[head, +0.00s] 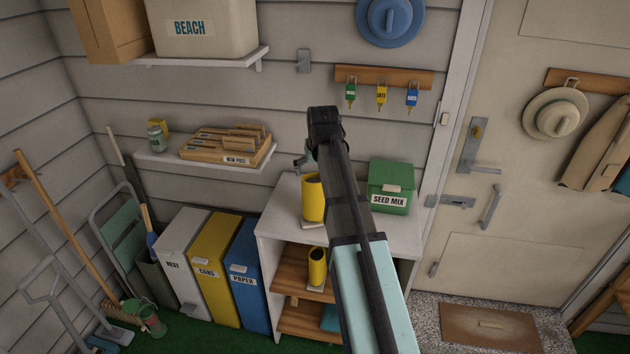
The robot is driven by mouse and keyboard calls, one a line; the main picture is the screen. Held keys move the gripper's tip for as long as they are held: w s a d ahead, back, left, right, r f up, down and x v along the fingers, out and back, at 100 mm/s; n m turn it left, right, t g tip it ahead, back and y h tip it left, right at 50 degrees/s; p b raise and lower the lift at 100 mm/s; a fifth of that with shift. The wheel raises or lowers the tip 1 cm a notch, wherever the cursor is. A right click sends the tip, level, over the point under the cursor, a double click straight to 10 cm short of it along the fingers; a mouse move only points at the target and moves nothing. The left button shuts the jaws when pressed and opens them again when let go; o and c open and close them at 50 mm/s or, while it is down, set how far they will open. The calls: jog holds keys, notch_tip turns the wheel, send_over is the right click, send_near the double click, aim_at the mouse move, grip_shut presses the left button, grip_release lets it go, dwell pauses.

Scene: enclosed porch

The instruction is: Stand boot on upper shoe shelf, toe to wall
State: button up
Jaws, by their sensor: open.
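A yellow boot (313,200) stands upright on the white top of the shoe cabinet (275,215), partly hidden by my arm. A second, smaller-looking yellow boot (317,268) stands upright on the cabinet's upper wooden shelf (290,268); its toe direction is not clear. My gripper (304,160) is open, above the cabinet top and just above and behind the first boot's opening. It appears apart from the boot, though my own wrist hides most of it.
A green SEED MIX box (390,188) stands on the cabinet top at right. A wall shelf with a wooden letter tray (228,147) is left of my gripper. Bins, including a blue PAPER bin (247,275), stand left of the cabinet. A teal item (330,318) is on the lower shelf.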

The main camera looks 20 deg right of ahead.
jog(key=v, duration=0.3)
jog(key=shift+s+r+b, duration=0.1)
jog(key=shift+r+b, duration=0.05)
jog(key=shift+b, duration=0.15)
jog(key=shift+s+r, duration=0.2)
jog(key=shift+r, duration=0.25)
jog(key=shift+c, duration=0.5)
